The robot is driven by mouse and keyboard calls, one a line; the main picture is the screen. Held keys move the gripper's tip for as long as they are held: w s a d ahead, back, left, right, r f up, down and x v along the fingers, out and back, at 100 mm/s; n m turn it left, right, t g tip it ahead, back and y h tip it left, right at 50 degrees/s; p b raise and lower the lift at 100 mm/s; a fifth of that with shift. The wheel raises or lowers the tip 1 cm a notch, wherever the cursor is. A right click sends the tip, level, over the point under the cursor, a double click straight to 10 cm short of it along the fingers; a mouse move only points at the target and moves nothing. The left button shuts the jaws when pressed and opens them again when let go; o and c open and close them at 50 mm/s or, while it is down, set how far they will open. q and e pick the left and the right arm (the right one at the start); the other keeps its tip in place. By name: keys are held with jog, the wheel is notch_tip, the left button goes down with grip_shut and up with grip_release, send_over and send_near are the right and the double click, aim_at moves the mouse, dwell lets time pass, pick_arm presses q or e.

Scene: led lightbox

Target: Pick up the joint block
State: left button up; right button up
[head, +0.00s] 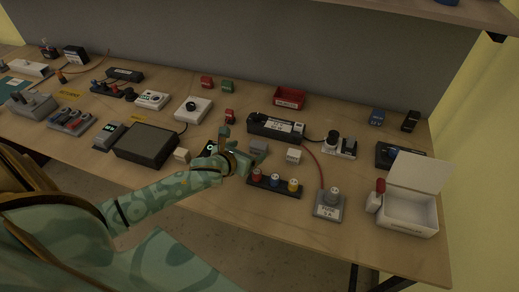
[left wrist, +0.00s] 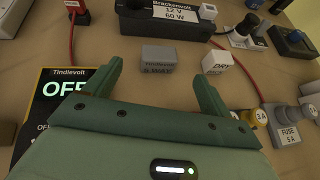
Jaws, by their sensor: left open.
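A small grey block (left wrist: 158,58) with a printed label lies ahead of my left gripper in the left wrist view. Its lower label line is hard to read; it looks most like the joint block. In the head view the grey block (head: 258,147) sits on the bench just right of the gripper. My left gripper (left wrist: 157,76) is open, one finger to each side of the block's near side, with nothing held. In the head view the left gripper (head: 238,147) is low over the bench. My right gripper is not in view.
A white block marked DRY (left wrist: 214,62) lies right of the grey block. The black 12 V unit (head: 275,127) stands behind. A lit OFF display (left wrist: 65,90) is left of the gripper. A strip of coloured knobs (head: 273,183) and a fuse unit (head: 329,205) stand in front and right.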

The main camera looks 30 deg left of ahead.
aim_at(258, 145)
pick_arm(q)
jog(key=shift+w+f, duration=0.35)
jog(key=shift+w, duration=0.3)
jog(key=b+x, duration=0.1)
jog(key=x, duration=0.4)
jog(key=shift+b, duration=0.3)
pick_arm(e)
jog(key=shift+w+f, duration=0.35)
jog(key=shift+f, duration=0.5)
pick_arm(q)
jog(key=shift+s+r, duration=0.1)
jog(key=c, duration=1.1)
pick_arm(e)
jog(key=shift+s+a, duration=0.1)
